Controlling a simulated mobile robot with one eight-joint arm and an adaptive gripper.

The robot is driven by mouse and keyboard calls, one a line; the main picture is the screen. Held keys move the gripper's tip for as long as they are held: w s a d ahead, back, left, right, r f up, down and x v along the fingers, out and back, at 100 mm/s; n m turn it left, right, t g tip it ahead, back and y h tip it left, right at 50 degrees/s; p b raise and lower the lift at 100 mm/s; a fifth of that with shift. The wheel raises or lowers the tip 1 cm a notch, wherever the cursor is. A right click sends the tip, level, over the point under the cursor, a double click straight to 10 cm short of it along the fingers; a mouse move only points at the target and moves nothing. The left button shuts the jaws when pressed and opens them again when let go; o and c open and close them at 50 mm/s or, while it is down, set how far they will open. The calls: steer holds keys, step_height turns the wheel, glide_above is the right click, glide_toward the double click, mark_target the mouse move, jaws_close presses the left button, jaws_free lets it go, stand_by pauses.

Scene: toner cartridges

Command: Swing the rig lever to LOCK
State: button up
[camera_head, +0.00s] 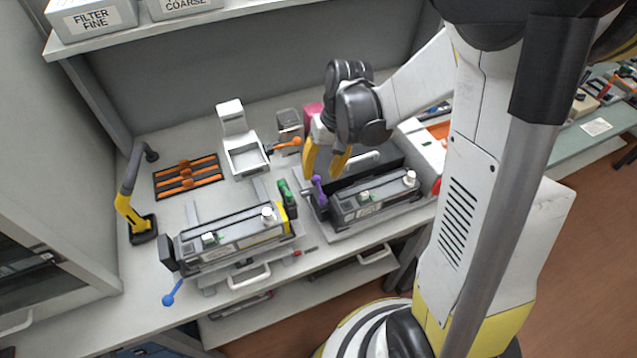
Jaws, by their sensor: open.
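My gripper (322,170) has two yellow fingers pointing down, spread apart and empty. It is above the back left end of the right-hand rig (372,207), which holds a dark cartridge-like unit. A purple lever (319,190) stands at that rig's left end, just below my fingers; I cannot tell whether they touch. An orange-tipped lever (287,145) is behind and left of my gripper, beside a white stand (245,157). A blue-tipped lever (172,294) sticks out at the front left of the left-hand rig (235,240). No LOCK mark is legible.
A shelf (190,27) with boxes hangs above. A pink item (313,113) is behind my gripper. Some worktop is bare between tray and left-hand rig.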

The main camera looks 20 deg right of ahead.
mark_target(318, 182)
steer(key=shift+a+f+b, duration=0.15)
steer(key=shift+f+b, duration=0.05)
steer(key=shift+f, duration=0.7)
steer(key=shift+a+f+b, duration=0.15)
steer(key=shift+f, duration=0.7)
steer(key=shift+c, duration=0.3)
jaws_close()
